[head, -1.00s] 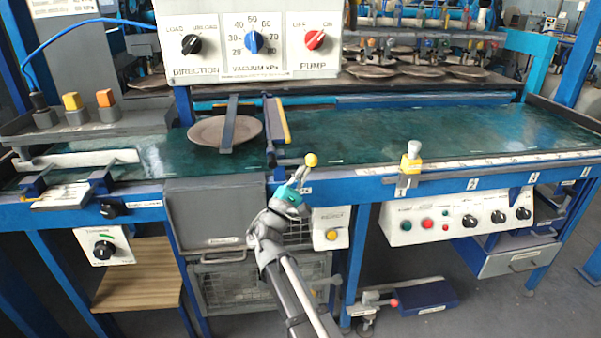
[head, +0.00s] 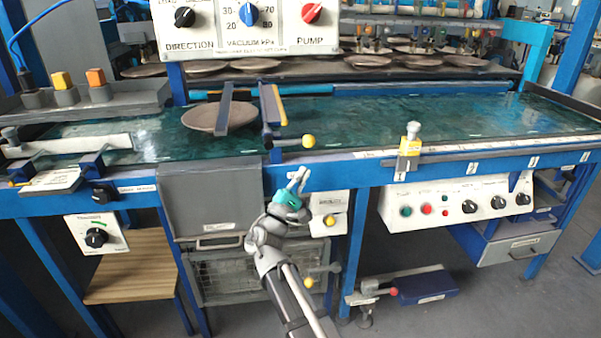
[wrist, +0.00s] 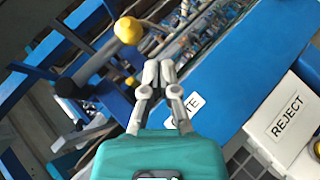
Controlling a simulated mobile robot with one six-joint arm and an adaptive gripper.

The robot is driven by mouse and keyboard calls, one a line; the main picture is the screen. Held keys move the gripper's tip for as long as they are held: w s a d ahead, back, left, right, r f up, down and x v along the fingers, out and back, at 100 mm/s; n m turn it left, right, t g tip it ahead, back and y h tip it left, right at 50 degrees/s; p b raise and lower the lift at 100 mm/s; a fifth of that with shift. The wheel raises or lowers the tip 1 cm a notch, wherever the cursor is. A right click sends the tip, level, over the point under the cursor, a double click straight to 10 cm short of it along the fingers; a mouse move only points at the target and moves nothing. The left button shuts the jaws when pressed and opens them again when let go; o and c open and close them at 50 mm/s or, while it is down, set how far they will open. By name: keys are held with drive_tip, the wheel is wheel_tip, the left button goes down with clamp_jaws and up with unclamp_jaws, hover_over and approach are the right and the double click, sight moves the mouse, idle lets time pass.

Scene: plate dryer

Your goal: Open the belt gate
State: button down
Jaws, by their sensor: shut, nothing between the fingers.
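The belt gate (head: 272,108) is a dark bar with a yellow edge, lying across the green belt just right of a plate. A lever with a yellow ball knob (head: 309,141) sticks out at its front end. The knob is large in the wrist view (wrist: 128,30), up and left of my fingertips. My gripper (head: 299,174) is shut and empty, with its fingertips in front of the blue rail, below the knob and apart from it. In the wrist view my gripper (wrist: 158,68) partly covers a white label on the rail ending in "TE".
A brown plate (head: 205,118) lies on the belt (head: 400,118) under a dark bar. The control panel (head: 240,25) overhangs at the back. A white reject box (head: 322,200) and a grey cabinet (head: 210,190) sit below the rail.

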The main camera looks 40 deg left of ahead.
drive_tip(key=shift+s+d+f+b, duration=0.3)
drive_tip(key=shift+f+b, duration=0.25)
drive_tip(key=shift+f, duration=0.1)
drive_tip(key=shift+s+d+f+b, duration=0.35)
drive_tip(key=shift+f+b, duration=0.2)
drive_tip(key=shift+f, duration=0.1)
drive_tip(key=shift+s+d+f+b, duration=0.25)
drive_tip(key=shift+s+f+b, duration=0.05)
drive_tip(key=shift+f+b, duration=0.3)
